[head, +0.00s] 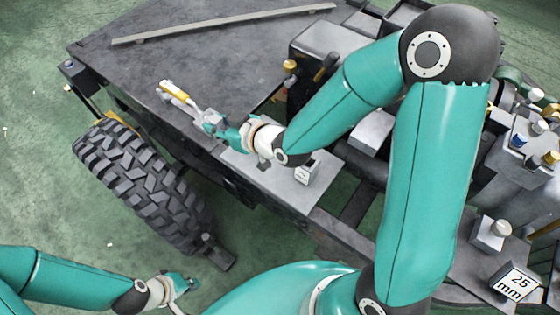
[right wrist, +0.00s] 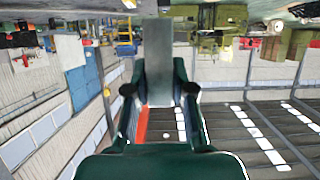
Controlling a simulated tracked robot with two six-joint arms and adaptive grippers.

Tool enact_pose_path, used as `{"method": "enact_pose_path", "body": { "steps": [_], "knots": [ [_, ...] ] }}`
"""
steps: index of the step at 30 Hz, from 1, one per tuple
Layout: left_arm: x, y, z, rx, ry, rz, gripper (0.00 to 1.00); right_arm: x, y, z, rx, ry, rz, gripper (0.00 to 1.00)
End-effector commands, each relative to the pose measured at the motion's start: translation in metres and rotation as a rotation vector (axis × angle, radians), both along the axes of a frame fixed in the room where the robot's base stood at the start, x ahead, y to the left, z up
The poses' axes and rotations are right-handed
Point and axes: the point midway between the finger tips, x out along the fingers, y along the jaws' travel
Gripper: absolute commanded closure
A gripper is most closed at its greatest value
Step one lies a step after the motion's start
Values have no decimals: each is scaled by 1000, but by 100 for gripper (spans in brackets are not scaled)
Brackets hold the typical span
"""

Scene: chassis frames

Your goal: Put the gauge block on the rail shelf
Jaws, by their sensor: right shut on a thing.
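My right gripper (head: 207,118) is above the near edge of the dark chassis deck, left of the pale grey shelf plate (head: 258,178). In the right wrist view, its fingers (right wrist: 160,98) are shut on a flat grey block, which I take to be the gauge block (right wrist: 159,70). The block stands out beyond the fingertips and is clear of any surface in that view. In the head view the block is too small to tell apart from the fingers. My left gripper (head: 185,285) is low at bottom left, over the green floor; its fingers are too small to read.
A small labelled block (head: 305,172) stands on the shelf plate. A yellow and pale tool (head: 176,91) is just beyond my right gripper. A large tyre (head: 140,180) is left of the shelf. A 25 mm sign (head: 516,284) and knobbed block (head: 490,235) are at right.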

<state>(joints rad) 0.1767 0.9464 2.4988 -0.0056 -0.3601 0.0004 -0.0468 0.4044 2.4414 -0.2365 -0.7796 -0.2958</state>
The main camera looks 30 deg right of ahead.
Motion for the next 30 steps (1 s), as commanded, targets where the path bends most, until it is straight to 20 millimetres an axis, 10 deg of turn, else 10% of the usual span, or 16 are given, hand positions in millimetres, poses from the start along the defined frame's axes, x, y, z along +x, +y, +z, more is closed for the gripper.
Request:
{"method": "enact_pose_path", "body": {
  "steps": [11,23,30],
  "knots": [
    [0,0,-41,0,0,0,100,-7,-60,30,-6,-3,157,100],
    [0,0,-94,0,0,0,100,-39,-194,36,-4,-1,40,100],
    [0,0,-111,0,0,0,100,-48,-215,22,5,6,-6,100]
  ]
}}
